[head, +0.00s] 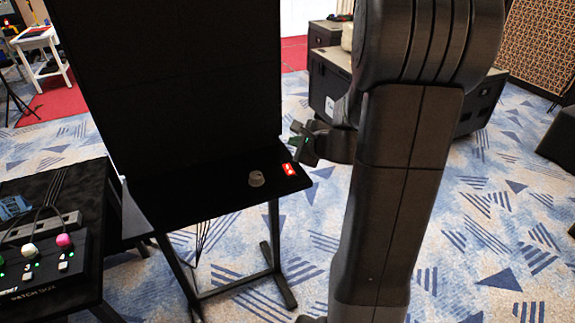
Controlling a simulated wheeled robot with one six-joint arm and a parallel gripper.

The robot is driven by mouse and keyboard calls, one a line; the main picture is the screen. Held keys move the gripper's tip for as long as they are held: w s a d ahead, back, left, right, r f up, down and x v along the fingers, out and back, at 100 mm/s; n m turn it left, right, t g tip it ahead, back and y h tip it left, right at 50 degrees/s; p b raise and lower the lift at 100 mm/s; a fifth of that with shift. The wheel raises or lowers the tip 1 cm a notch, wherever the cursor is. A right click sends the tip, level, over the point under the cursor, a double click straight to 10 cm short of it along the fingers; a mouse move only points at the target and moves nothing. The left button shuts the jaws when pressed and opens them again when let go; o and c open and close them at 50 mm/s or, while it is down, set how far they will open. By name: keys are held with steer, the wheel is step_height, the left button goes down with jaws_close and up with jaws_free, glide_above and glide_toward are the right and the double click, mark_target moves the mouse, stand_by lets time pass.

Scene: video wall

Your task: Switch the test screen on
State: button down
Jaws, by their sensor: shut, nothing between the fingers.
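The test screen (185,80) is a tall black panel, and its face is dark. A narrow black shelf (215,197) runs along its foot. On the shelf's right end is a small red switch (289,170) with a pale mark on it. A grey round knob (256,179) stands to its left. My gripper (298,153) is shut and empty, just above and slightly right of the red switch in the picture. I cannot tell whether it touches the switch. My arm hides part of the scene right of the shelf.
At the lower left a black table holds a patch box (45,265) with coloured knobs and cables. A large black case (335,90) stands behind my arm. The shelf stands on a black metal frame (240,288). Patterned blue carpet (480,230) is clear at the right.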

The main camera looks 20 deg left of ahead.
mark_target(290, 170)
steer(key=shift+f, duration=0.15)
steer(key=f+b, duration=0.2)
steer(key=w+a+f+b, duration=0.1)
steer(key=f+b, duration=0.1)
steer(key=f, duration=0.1)
steer(key=a+f+b, duration=0.1)
steer(key=f+b, duration=0.2)
steer(key=shift+w, duration=0.35)
steer(key=shift+f, duration=0.15)
stand_by(1.6)
steer(key=shift+w+a+f+b, duration=0.15)
steer(key=shift+f+b, duration=0.1)
steer(key=shift+b, duration=0.2)
steer(key=shift+f+b, duration=0.4)
steer(key=shift+b, duration=0.05)
stand_by(0.4)
steer(key=shift+r, duration=0.1)
steer(key=shift+r+p, duration=0.55)
steer(key=shift+r, duration=0.2)
steer(key=shift+s+d+r+p, duration=0.25)
steer(key=shift+r+p, duration=0.35)
steer(key=shift+r, duration=0.2)
steer(key=shift+s+d+r+p, duration=0.2)
steer(key=shift+r+p, duration=0.35)
steer(key=shift+r, duration=0.2)
steer(key=shift+s+d+r+p, duration=0.25)
steer(key=shift+r+p, duration=0.35)
steer(key=shift+r, duration=0.2)
